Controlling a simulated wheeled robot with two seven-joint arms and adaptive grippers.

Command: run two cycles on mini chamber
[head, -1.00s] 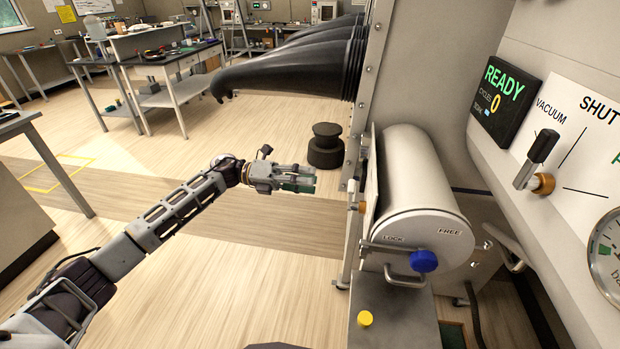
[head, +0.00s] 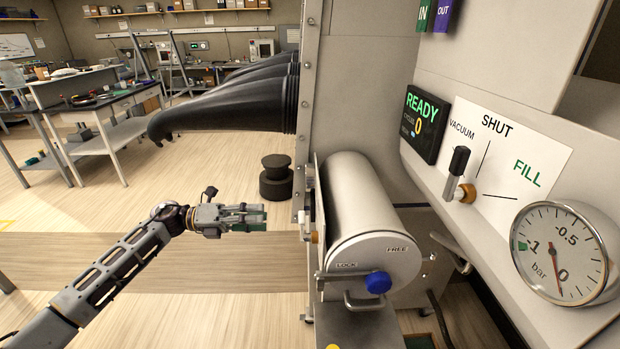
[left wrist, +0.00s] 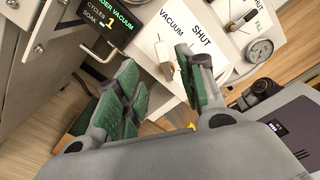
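The mini chamber (head: 362,205) is a pale horizontal cylinder at centre right in the head view. Its end door is closed over the opening, with LOCK and FREE marks and a blue knob (head: 378,282). The black-handled valve lever (head: 459,160) stands upright, leaning slightly, on the VACUUM, SHUT, FILL panel (head: 510,170). The display (head: 424,122) reads READY, cycles 0. The gauge (head: 562,250) needle points near 0. My left gripper (head: 250,215) is left of the chamber, in the air and empty. The left wrist view shows its green-padded fingers (left wrist: 158,88) apart. My right gripper is out of view.
Black gloves (head: 235,105) stick out left, above my left gripper. A black stool-like weight (head: 276,180) stands on the floor behind. The wrist view shows a display (left wrist: 110,22) reading "...DER VACUUM", cycles 1, unlike the head view.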

